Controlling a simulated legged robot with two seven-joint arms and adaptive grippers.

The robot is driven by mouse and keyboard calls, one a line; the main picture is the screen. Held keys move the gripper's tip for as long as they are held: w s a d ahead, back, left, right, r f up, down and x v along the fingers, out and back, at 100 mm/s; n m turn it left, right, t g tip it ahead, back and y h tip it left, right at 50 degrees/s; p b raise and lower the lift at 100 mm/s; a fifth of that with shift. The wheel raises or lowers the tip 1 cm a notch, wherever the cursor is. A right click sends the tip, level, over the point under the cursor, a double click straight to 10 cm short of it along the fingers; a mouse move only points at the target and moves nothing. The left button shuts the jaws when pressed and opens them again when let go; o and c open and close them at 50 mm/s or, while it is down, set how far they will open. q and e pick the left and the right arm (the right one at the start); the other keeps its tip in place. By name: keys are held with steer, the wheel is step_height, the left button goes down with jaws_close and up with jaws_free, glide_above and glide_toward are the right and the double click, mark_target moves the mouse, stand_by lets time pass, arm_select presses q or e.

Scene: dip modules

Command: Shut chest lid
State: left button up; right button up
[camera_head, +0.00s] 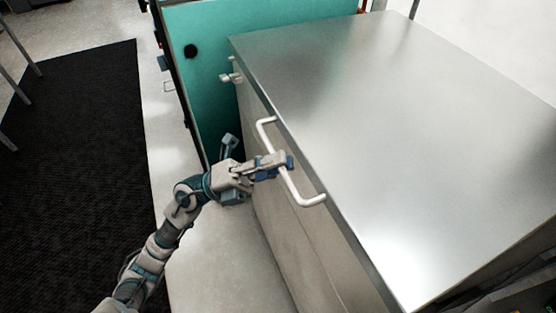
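The chest is a large grey box with a smooth metal lid (400,110) that spreads over its top. The lid's near left edge runs down to the bottom of the view; I cannot tell whether a gap is left under it. A pale bar handle (307,199) sticks out along that left side. My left gripper (280,166) is at the middle of the handle, its blue-padded fingers lying across the bar and hiding part of it. Whether they are closed around the bar or only touch it is unclear. My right gripper is not in view.
A teal panel (215,70) with a dark round knob stands behind the chest. A small pale fitting (231,77) is on the chest's far left side. A dark mat (75,180) lies on the floor at left, with pale clear floor (172,140) between.

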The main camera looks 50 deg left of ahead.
arm_select(q)
steer(key=shift+o, duration=0.6)
steer(key=shift+w+f, duration=0.3)
steer(key=shift+f, duration=0.4)
steer(key=shift+r, duration=0.15)
steer(key=shift+s, duration=0.1)
steer(key=v, duration=1.2)
